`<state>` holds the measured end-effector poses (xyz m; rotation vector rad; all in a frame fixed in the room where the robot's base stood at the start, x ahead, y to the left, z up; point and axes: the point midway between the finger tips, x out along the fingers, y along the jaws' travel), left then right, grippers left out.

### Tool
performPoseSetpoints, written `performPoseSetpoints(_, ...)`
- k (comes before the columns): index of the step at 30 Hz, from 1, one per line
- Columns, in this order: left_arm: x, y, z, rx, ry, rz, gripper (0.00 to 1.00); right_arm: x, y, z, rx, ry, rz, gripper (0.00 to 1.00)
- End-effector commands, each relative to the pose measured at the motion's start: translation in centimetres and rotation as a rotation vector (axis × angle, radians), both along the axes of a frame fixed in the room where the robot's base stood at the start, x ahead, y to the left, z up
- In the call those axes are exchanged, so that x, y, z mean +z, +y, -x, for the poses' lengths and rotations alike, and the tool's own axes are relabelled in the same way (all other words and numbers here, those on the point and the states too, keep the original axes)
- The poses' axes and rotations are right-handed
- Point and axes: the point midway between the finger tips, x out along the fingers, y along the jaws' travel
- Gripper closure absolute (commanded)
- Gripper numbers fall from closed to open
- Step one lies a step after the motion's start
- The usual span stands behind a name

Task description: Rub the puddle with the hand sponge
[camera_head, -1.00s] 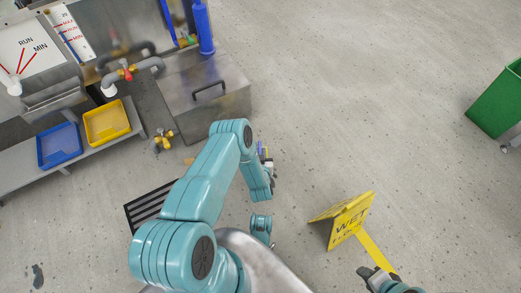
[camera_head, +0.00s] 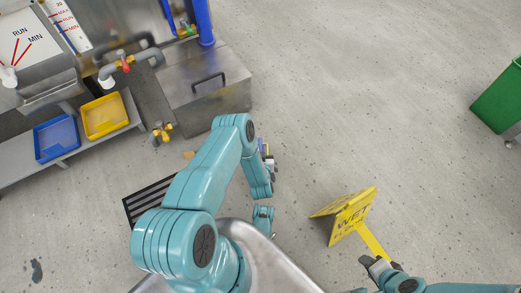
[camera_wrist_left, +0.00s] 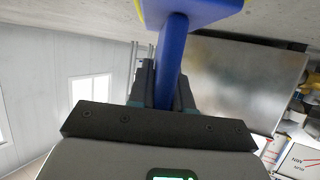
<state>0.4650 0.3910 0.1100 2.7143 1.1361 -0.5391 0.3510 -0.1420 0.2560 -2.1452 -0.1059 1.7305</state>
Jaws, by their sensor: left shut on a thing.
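My left gripper (camera_head: 268,161) is beyond the forearm in the middle of the head view, mostly hidden by the arm. In the left wrist view its fingers are shut on the blue handle of the hand sponge (camera_wrist_left: 171,58), whose blue head with a yellow edge reaches the top of the picture. Only a small blue and yellow bit of the sponge (camera_head: 262,147) shows in the head view. My right gripper (camera_head: 375,265) is at the lower right, near the wet-floor sign; its jaw opening is unclear. I cannot make out a puddle for certain; a small dark patch (camera_head: 37,271) lies on the floor at lower left.
A yellow wet-floor sign (camera_head: 346,214) stands right of my left arm. A black floor grate (camera_head: 150,197) lies beside the arm. A metal box (camera_head: 207,90), blue tray (camera_head: 56,139) and yellow tray (camera_head: 104,116) are at upper left. A green bin (camera_head: 498,100) stands far right. The upper-middle floor is clear.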

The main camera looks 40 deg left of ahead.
Motion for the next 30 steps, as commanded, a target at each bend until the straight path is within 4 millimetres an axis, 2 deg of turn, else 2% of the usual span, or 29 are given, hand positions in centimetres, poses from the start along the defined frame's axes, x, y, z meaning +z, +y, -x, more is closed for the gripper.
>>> performPoseSetpoints(30, -1.9, 0.2, -0.2, 0.0, -0.001, -0.001, 1.0, 0.0, 0.0, 0.0, 0.0, 0.0, 0.0, 0.57)
